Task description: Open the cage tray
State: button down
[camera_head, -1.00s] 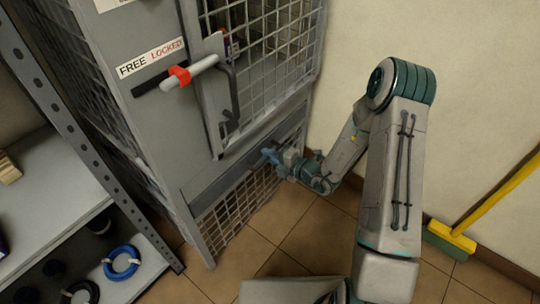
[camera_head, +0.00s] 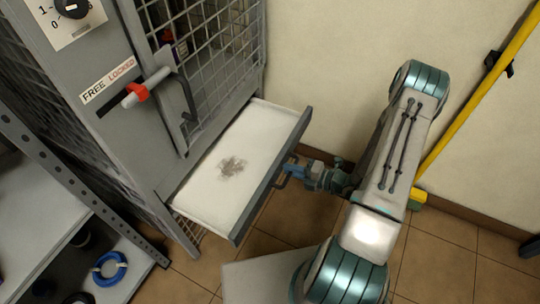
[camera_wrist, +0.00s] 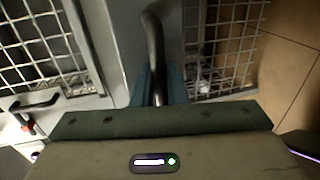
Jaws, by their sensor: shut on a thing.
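The cage tray (camera_head: 200,187) is a shallow white drawer with a grey front, pulled well out from the bottom of the mesh cage. A dark grey stain marks its floor. My gripper (camera_head: 288,174) is at the middle of the tray's front and is shut on its dark bar handle (camera_wrist: 154,45). In the wrist view the handle runs between the blue fingers, and the tray's front lies behind it. The fingertips are partly hidden by the handle and the gripper body.
The cage (camera_head: 125,130) has a lever with a red collar (camera_head: 138,93) beside a FREE/LOCKED label, and a rotary switch (camera_head: 72,8) above. A shelf (camera_head: 60,225) with blue coiled cable (camera_head: 110,268) stands at left. A yellow-handled broom (camera_head: 480,90) leans at right. Tiled floor lies below the tray.

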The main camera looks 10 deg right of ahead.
jog(key=v, duration=0.2)
jog(key=f+v, duration=0.1)
jog(key=v, duration=0.2)
jog(key=shift+s+d+p, duration=0.25)
jog(key=shift+d+p, duration=0.05)
jog(key=shift+p, duration=0.1)
jog(key=c, duration=1.8)
grip_release()
jog(key=p+v, duration=0.2)
jog(key=v, duration=1.1)
jog(key=shift+s+d, duration=0.2)
jog(key=shift+d, duration=0.15)
